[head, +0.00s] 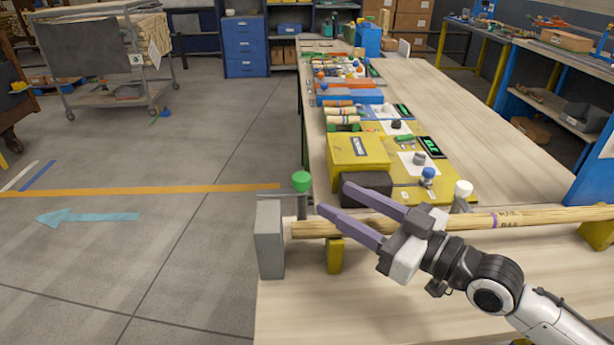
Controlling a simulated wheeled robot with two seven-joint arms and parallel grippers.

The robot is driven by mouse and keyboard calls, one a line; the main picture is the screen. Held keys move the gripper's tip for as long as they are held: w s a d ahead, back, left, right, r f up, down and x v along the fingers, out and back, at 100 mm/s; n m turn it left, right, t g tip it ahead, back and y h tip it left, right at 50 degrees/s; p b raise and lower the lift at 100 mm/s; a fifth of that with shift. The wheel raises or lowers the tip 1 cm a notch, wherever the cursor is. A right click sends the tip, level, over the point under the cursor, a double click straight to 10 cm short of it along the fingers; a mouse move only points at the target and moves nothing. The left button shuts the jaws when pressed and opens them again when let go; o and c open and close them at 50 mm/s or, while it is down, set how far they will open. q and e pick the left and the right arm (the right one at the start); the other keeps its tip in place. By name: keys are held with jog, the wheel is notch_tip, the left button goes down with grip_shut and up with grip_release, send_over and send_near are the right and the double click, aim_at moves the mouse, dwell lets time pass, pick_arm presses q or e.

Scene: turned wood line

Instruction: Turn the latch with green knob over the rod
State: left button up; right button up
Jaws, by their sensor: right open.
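The green knob (301,181) stands upright on a thin grey stem at the near table's left end, behind the grey block (269,240). The wooden rod (540,216) lies left to right along the table, its left end close to the grey block. The latch arm itself is too small to make out clearly. A second latch with a white knob (463,188) stands behind the rod, further right. My right gripper (333,197) is open and empty, its two purple fingers pointing left above the rod, right of the green knob and apart from it. My left gripper is out of view.
Yellow supports (334,256) hold the rod. A yellow box (358,152), a dark block (366,188) and a yellow board (432,188) sit behind it. The table front is clear, and open floor lies to the left.

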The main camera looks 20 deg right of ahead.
aim_at(309, 183)
jog(key=p+x, duration=0.1)
jog(key=x, duration=0.6)
jog(key=shift+w+a, duration=0.2)
jog(key=shift+w, duration=0.15)
jog(key=shift+w+a+f, duration=0.1)
jog(key=shift+w+a, duration=0.05)
jog(key=shift+w, duration=0.15)
grip_shut()
jog(key=n+y+b, duration=0.1)
jog(key=b, duration=0.3)
jog(key=shift+f+g+y+b, duration=0.15)
jog(key=shift+g+y+b, duration=0.15)
jog(key=shift+g+b, duration=0.1)
jog(key=shift+b, duration=0.3)
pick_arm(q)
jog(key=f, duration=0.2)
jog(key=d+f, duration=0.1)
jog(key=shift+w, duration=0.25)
pick_arm(e)
jog(key=shift+r+n+g, duration=0.25)
jog(key=shift+n+g, duration=0.05)
